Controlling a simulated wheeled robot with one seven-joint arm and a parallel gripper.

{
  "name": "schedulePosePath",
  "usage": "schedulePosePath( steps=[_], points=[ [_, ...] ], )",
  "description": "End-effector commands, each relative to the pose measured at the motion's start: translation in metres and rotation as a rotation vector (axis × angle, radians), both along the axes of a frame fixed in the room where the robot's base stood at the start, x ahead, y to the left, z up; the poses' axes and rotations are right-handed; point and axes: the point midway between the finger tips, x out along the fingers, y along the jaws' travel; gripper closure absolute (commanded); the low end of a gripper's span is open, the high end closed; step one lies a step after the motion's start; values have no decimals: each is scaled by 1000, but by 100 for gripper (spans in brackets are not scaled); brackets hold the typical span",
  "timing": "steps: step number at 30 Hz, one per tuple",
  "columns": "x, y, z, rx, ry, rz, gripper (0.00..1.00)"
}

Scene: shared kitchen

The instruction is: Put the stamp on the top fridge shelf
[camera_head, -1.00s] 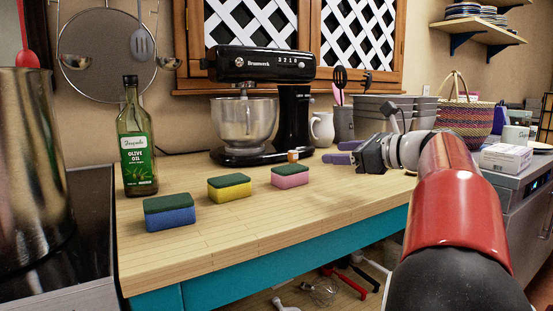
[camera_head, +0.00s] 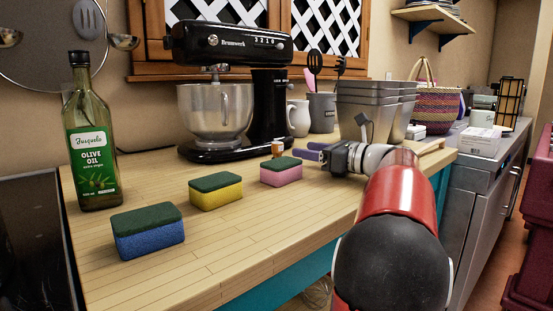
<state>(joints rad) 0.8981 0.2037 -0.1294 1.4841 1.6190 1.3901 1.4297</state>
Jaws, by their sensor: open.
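A small orange-brown and white item (camera_head: 278,148), which may be the stamp, stands on the wooden counter (camera_head: 235,250) just behind the pink sponge and in front of the mixer. It is too small to be sure. My gripper (camera_head: 308,151) is open, low over the counter, with its two purple fingers pointing left toward this item. The fingertips are a short way right of it, and nothing shows between them. No fridge shelf can be made out in view.
Blue (camera_head: 148,230), yellow (camera_head: 216,191) and pink (camera_head: 281,171) sponges line the counter. An olive oil bottle (camera_head: 92,140) stands left, a stand mixer (camera_head: 225,100) behind. A white jug (camera_head: 298,118) and grey bins (camera_head: 375,100) stand behind my gripper. The front counter is clear.

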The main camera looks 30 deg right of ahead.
Motion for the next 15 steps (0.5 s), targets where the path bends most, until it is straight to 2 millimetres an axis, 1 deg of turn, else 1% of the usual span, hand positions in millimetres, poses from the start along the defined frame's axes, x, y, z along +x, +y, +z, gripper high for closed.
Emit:
schedulePosePath(
  steps=[1, 5, 8, 15],
  points=[
    [6, 3, 2, -1, -1, 2, 46],
    [13, 5, 2, -1, 0, 1, 46],
    [23, 9, 1, 0, 1, 2, 46],
    [59, 23, 2, 0, 1, 2, 46]
  ],
)
